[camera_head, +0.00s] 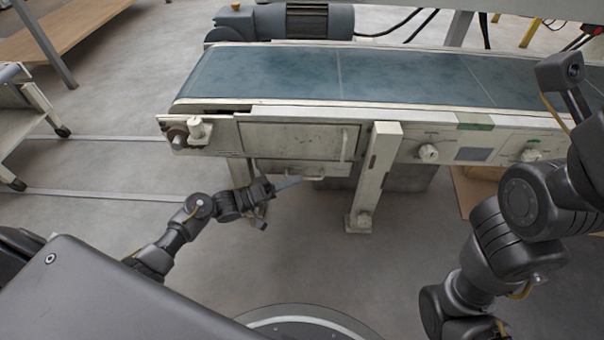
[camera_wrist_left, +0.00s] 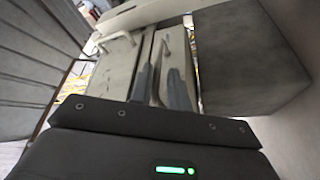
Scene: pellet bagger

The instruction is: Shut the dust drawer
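The dust drawer (camera_head: 333,168) is a pale, low front under the conveyor's side panel, with a bar handle (camera_head: 302,178) near its lower edge. It seems to stand out a little, but how far is hard to tell. My left gripper (camera_head: 287,183) is just in front of the handle, at its left end in the picture. In the left wrist view the two grey fingers (camera_wrist_left: 161,88) are apart, pointing at pale panels with handles; the gap between them looks empty. Whether a finger touches the drawer cannot be told.
Above the drawer is a pale side door (camera_head: 297,141) with an upright handle. A pale conveyor leg (camera_head: 373,180) stands right of the drawer. The conveyor belt (camera_head: 370,75) runs above. A dark box (camera_wrist_left: 250,58) is close at right in the wrist view. Floor left of the gripper is clear.

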